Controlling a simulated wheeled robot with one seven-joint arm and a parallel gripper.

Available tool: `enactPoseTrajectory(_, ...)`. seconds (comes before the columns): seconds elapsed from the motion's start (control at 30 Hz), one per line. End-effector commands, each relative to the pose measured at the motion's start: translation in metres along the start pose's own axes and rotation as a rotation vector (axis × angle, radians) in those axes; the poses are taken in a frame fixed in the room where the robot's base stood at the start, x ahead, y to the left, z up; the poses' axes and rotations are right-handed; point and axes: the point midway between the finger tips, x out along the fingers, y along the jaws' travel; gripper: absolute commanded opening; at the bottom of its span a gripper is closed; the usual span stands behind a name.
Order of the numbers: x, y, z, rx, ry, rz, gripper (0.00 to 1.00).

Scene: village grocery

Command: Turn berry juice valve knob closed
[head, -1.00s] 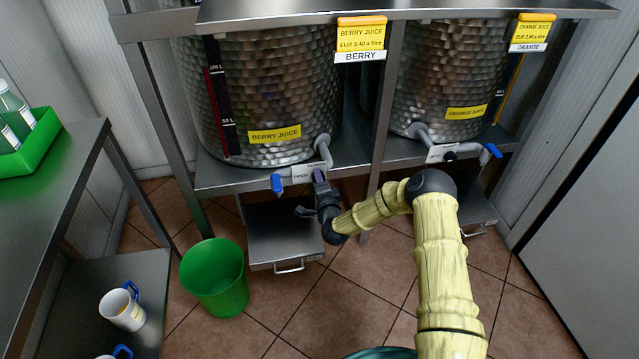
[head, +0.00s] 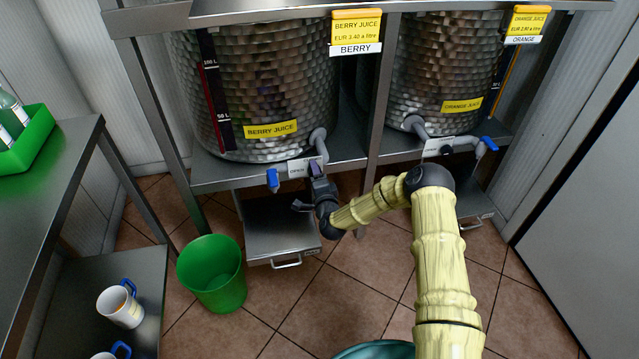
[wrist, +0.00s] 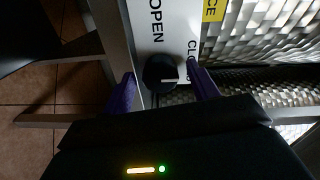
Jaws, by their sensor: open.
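The berry juice tank (head: 265,80) stands on the steel shelf, with a blue-tipped tap (head: 272,179) and a white valve plate (head: 299,168) at its foot. In the wrist view the plate (wrist: 180,18) reads OPEN and a partly covered CLO... The black round valve knob (wrist: 160,74) lies on it, its white line pointing to the right in that view. My gripper (head: 315,170) is at the plate's right end, open, with purple fingers (wrist: 162,84) on either side of the knob. I cannot tell whether they touch it. In the head view my gripper hides the knob.
The orange juice tank (head: 447,75) and its tap (head: 488,143) stand to the right. A steel drip shelf (head: 280,228) is under the berry tap, with a green bin (head: 212,272) in front left. A side table (head: 50,190) with a green crate (head: 35,140) is at left.

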Motion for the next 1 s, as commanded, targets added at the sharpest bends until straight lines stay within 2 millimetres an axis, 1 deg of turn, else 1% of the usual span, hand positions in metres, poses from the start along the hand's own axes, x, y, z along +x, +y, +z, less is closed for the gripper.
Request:
enactPoseTrajectory(0.13,-0.008,-0.001,0.0,-0.001,-0.001,0.001,0.59)
enactPoseTrajectory(0.27,-0.025,-0.001,0.0,0.0,-0.002,0.002,0.59)
enactPoseTrajectory(0.57,-0.079,-0.001,0.0,0.001,-0.003,0.004,0.59)
enactPoseTrajectory(0.9,-0.145,0.0,-0.001,0.001,-0.001,0.005,0.59)
enactPoseTrajectory(1.0,-0.161,0.001,-0.001,0.002,0.0,0.005,0.59)
